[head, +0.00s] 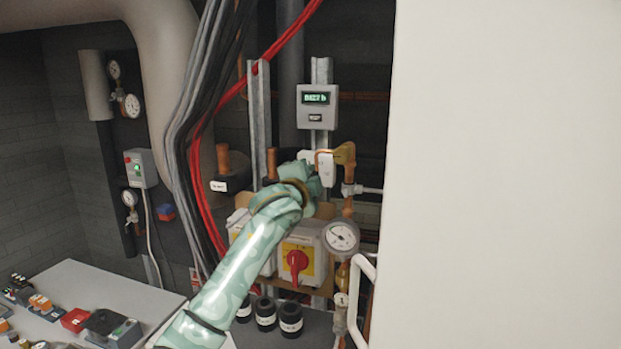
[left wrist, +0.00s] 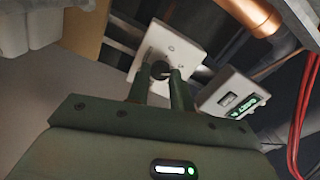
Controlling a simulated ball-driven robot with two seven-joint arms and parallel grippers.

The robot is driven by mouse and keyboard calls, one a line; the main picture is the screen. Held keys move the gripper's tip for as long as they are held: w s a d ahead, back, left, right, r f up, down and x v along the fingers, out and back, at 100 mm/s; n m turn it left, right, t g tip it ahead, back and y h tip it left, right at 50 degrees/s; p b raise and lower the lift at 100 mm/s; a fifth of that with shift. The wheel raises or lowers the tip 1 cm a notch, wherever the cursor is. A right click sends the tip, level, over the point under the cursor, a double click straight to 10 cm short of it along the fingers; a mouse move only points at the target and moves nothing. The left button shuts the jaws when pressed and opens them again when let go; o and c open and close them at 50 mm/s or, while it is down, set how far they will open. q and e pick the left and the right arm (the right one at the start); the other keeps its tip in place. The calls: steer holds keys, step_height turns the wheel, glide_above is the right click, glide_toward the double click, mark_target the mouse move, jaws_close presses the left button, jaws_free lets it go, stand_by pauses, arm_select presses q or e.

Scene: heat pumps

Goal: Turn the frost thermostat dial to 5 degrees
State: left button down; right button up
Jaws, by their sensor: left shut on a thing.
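The frost thermostat is a pale square plate (left wrist: 180,47) with a small dark dial (left wrist: 160,69) in the left wrist view. My left gripper (left wrist: 160,76) has its two fingers on either side of the dial and is shut on it. The fingers hide most of the dial, and its marks and setting cannot be read. In the head view my left gripper (head: 312,180) reaches to the wall below the display box, in front of pale plates (head: 327,167); the dial is hidden there. My right gripper is not in view.
A grey display box (head: 317,106) with green digits is above the gripper; it also shows in the left wrist view (left wrist: 232,103). A red rotary switch (head: 297,262), a pressure gauge (head: 341,237) and copper pipework (head: 346,155) are close by. A large pale panel (head: 510,175) blocks the right side.

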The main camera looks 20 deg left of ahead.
arm_select(q)
steer(key=shift+n, duration=0.4)
steer(key=c, duration=1.2)
jaws_free()
steer(key=shift+w, duration=0.1)
steer(key=shift+c, duration=0.2)
steer(key=s+b, duration=0.4)
steer(key=s, duration=1.2)
steer(key=shift+s+a, duration=0.15)
steer(key=shift+a, duration=0.1)
